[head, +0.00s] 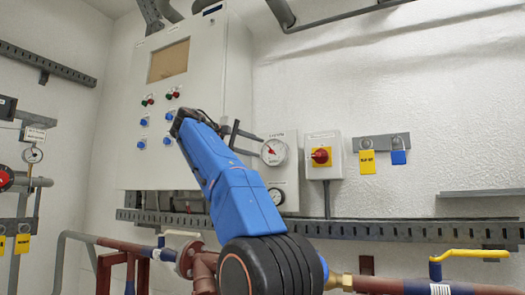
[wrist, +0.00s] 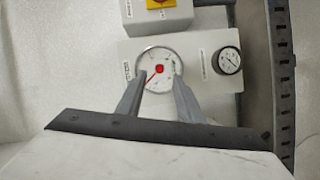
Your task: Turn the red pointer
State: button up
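The red pointer (head: 272,150) sits on a round white dial (head: 277,159) on a pale box on the wall. In the wrist view, the pointer's red hub (wrist: 159,69) is at the middle of the dial, and its thin needle runs to the lower left. My gripper (head: 260,146) is open and empty just left of the dial in the head view. In the wrist view, the two grey fingers of my gripper (wrist: 159,73) overlap the dial's face, one on each side of the hub. I cannot tell how far the tips are from the dial.
A smaller black-rimmed gauge (head: 277,196) is on the same box. A red-and-yellow rotary switch (head: 321,156) stands right of it. A large control cabinet (head: 208,75) is at the left. A perforated cable tray (head: 400,231) and pipes (head: 385,285) run below.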

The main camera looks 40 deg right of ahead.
jog(key=a+r, duration=0.1)
jog(key=a, duration=1)
jog(key=shift+a, duration=0.1)
jog(key=s+a+f+n+t+y, duration=0.1)
jog(key=s+f+n+t+y, duration=0.25)
jog(key=f, duration=0.95)
jog(key=s+a+f+n+t+y, duration=0.2)
jog(key=f+y, duration=0.2)
jog(key=f, duration=0.8)
jog(key=s+a+f+m+y, duration=0.1)
jog(key=s+a+f+y, duration=0.2)
jog(key=f, duration=1.1)
jog(key=s+a+f+y, duration=0.3)
jog(key=s+a+f, duration=0.4)
jog(key=s+f, duration=0.6)
jog(key=s+a+f+m+y, duration=0.1)
jog(key=s+a+f+y, duration=0.2)
jog(key=f, duration=1.4)
jog(key=s+a, duration=0.2)
jog(key=s, duration=0.2)
jog(key=shift+s+f+m+g, duration=0.2)
jog(key=shift+s+m+g, duration=0.15)
jog(key=shift+s, duration=0.05)
